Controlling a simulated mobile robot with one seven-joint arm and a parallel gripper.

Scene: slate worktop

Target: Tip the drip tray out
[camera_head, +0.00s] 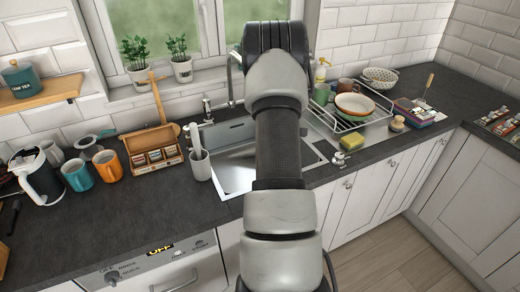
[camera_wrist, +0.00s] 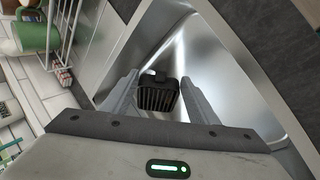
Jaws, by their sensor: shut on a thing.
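A small black drip tray (camera_wrist: 158,98) with a slatted face shows in the wrist view between the two grey fingers of my gripper (camera_wrist: 159,82). The fingers are shut on it and hold it over the steel sink (camera_wrist: 225,75). I cannot tell how far the tray is tilted or whether liquid is in it. In the head view the sink (camera_head: 232,178) is partly covered by my arm, which also hides my gripper and the tray.
A dish rack (camera_head: 352,122) with bowls and a yellow sponge (camera_head: 351,142) are to the right. Mugs (camera_head: 108,166), a kettle (camera_head: 37,176) and an open wooden box (camera_head: 154,152) are left. Front-left worktop is clear.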

